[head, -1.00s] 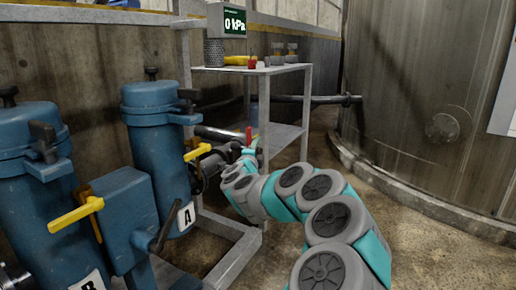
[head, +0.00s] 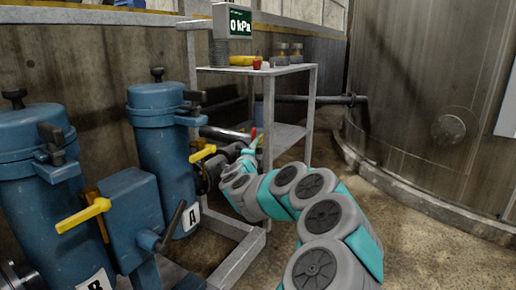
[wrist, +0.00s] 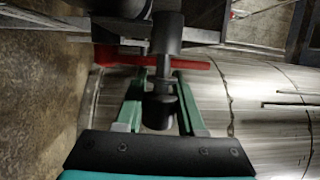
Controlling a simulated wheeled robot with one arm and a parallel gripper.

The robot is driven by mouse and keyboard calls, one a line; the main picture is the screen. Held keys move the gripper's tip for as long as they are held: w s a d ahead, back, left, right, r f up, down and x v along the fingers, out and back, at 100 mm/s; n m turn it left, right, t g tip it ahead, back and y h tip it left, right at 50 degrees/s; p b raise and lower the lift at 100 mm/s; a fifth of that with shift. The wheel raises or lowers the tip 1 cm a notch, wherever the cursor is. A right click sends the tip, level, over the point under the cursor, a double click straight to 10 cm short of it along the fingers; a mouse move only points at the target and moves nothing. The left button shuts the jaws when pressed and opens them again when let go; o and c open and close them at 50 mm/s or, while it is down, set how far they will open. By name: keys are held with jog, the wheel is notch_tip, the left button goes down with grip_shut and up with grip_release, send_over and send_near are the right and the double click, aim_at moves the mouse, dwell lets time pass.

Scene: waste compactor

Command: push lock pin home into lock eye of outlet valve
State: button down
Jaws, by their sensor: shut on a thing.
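My gripper (wrist: 160,92) shows in the wrist view with its two green fingers either side of a dark, stubby part, which I take to be the lock pin (wrist: 158,112). The fingers are shut on it. A red bar (wrist: 195,64) lies crosswise at the fingertips. A larger dark cylinder (wrist: 167,33) of the outlet valve lies in line just past it. The lock eye cannot be made out, nor how deep the pin sits. In the head view my gripper (head: 247,155) is small beside the dark valve (head: 226,154), with a red piece (head: 253,134) sticking up there.
Blue filter housings A (head: 162,140) and B (head: 35,165) with yellow handles stand left. A grey frame and shelf (head: 288,135) is close behind my gripper. A large tank (head: 430,90) stands right; the floor between is open.

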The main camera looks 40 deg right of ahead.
jog(key=shift+w, duration=0.15)
dwell(0.4)
jog(key=shift+s+d+b, duration=0.3)
jog(key=shift+s+b, duration=0.1)
jog(key=shift+s, duration=0.4)
jog(key=shift+s+d+b, duration=0.3)
jog(key=shift+s+b, duration=0.05)
jog(key=shift+s, duration=0.4)
dwell(0.6)
jog(key=shift+w+a+r+p, duration=0.1)
jog(key=shift+w+a+p, duration=0.25)
jog(key=shift+w, duration=0.45)
jog(key=shift+w+a+p, duration=0.3)
jog(key=shift+w+p, duration=0.05)
jog(key=shift+w, duration=0.4)
dwell(0.6)
jog(key=shift+s, duration=0.15)
jog(key=s, duration=0.1)
jog(key=s+d+b, duration=0.1)
jog(key=s, duration=0.1)
jog(key=shift+d, duration=0.15)
dwell(0.7)
